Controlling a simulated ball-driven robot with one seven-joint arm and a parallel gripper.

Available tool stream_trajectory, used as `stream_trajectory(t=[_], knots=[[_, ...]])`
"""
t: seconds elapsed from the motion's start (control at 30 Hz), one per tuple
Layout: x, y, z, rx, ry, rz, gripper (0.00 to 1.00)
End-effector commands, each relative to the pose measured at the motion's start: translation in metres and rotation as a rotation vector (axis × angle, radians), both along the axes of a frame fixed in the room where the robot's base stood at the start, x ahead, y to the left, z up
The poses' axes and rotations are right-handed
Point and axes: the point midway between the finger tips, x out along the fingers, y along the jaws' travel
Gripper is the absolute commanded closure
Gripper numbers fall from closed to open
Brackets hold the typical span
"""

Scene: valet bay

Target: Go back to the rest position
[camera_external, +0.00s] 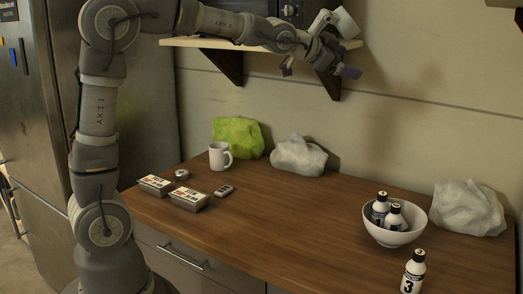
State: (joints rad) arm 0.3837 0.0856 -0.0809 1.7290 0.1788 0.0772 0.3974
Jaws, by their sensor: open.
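My gripper (319,70) is up in front of the wall shelf, well above the counter. Its two fingers are spread apart, with nothing visible between them. My arm rises at the left and reaches across to the right along the shelf. A pale rounded shape (346,22) shows just above my wrist; I cannot tell whether it is part of my arm.
The shelf (200,43) carries a dark appliance and lies close behind my arm. The wooden counter (290,220) holds a white mug (219,156), labelled tubs (189,199), crumpled bags (299,156), a white bowl (391,237) with bottles, and another bottle (413,271). Its middle is clear.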

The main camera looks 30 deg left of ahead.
Motion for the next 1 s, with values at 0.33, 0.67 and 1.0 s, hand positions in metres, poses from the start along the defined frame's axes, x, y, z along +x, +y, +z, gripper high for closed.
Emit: stream_trajectory(t=[0.33,0.67,1.0], knots=[[-0.063,0.2,0.146,-0.378,0.032,0.44,0.17],[-0.127,0.263,0.193,-0.564,0.039,0.593,0.17],[-0.127,0.263,0.193,-0.564,0.039,0.593,0.17]])
